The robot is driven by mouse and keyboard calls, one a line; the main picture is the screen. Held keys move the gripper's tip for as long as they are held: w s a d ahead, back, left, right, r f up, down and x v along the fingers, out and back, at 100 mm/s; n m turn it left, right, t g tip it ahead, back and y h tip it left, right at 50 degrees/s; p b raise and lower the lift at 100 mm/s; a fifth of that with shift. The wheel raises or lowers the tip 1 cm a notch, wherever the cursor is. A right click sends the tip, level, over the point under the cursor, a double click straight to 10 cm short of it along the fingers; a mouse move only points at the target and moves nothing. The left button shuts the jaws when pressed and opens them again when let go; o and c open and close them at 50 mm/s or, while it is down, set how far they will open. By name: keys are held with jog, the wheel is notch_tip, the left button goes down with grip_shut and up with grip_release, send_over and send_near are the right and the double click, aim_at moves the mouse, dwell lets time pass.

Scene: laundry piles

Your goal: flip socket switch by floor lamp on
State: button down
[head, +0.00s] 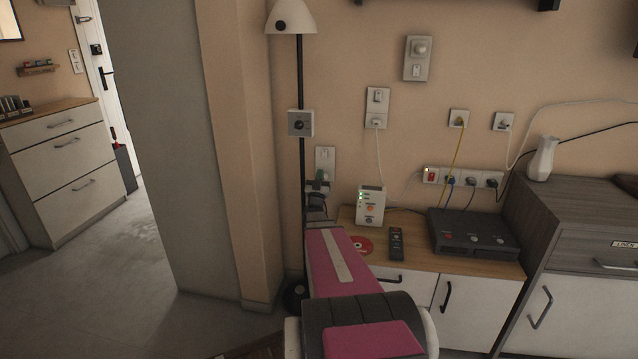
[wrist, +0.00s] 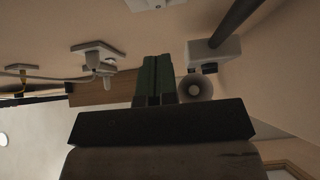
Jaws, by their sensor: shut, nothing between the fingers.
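The floor lamp (head: 300,75) has a white shade and a dark pole with a square grey dial box (head: 301,123). The wall socket with a switch (head: 325,158) is a pale plate just right of the pole. My gripper (head: 318,181) is at the lower edge of this plate and partly covers it; contact cannot be told. In the wrist view its green fingers (wrist: 154,80) are together and empty. The lamp pole (wrist: 238,22) and dial box (wrist: 212,50) show at upper right there. A plate (wrist: 148,3) is cut off at the top edge. The switch's position is too small to tell.
A low cabinet (head: 480,263) below holds a white router (head: 370,207), a remote (head: 397,244), a red disc (head: 361,245) and a black box (head: 473,233). Another plugged socket (head: 377,108) is up and right. A wall corner (head: 235,150) stands left of the lamp.

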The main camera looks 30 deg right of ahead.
aim_at(324, 155)
jog(key=w+d, duration=0.1)
jog(key=w+d+r, duration=0.1)
jog(key=w, duration=0.1)
jog(key=w+d+r, duration=0.1)
jog(key=w, duration=0.1)
jog(key=shift+d+r, duration=0.2)
jog(key=shift+d, duration=0.2)
jog(key=shift+w+d, duration=0.4)
jog(key=shift+w, duration=0.1)
